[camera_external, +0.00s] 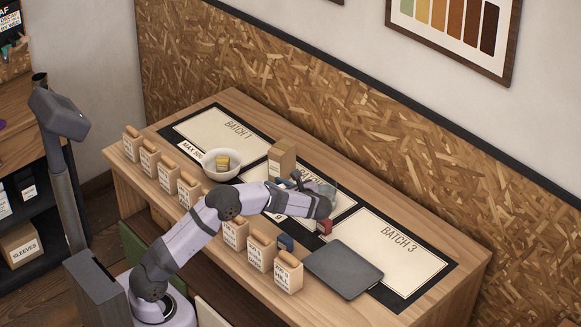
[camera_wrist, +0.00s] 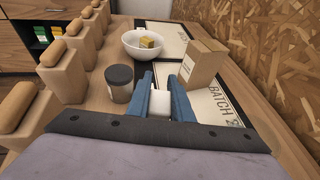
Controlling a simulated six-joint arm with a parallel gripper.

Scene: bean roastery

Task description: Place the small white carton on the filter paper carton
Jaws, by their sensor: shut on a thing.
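My gripper (camera_wrist: 161,92) is shut on the small white carton (camera_wrist: 160,104), which sits between the two blue fingers in the wrist view. In the external view my gripper (camera_external: 287,184) is over the middle of the table and the white carton cannot be made out. A tan upright carton (camera_wrist: 204,62), apparently the filter paper carton, stands just ahead and to the right of the fingers, apart from them. It also shows in the external view (camera_external: 282,160), behind the gripper. No lettering on it can be read.
A white bowl (camera_external: 222,164) holds a small yellow block. A dark-lidded canister (camera_wrist: 119,83) stands close left of the fingers. Several wooden-topped bags line the front edge. A dark slab (camera_external: 343,269), a red block (camera_external: 324,226) and a blue block (camera_external: 286,243) lie at the right. The BATCH 3 sheet (camera_external: 402,250) is mostly clear.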

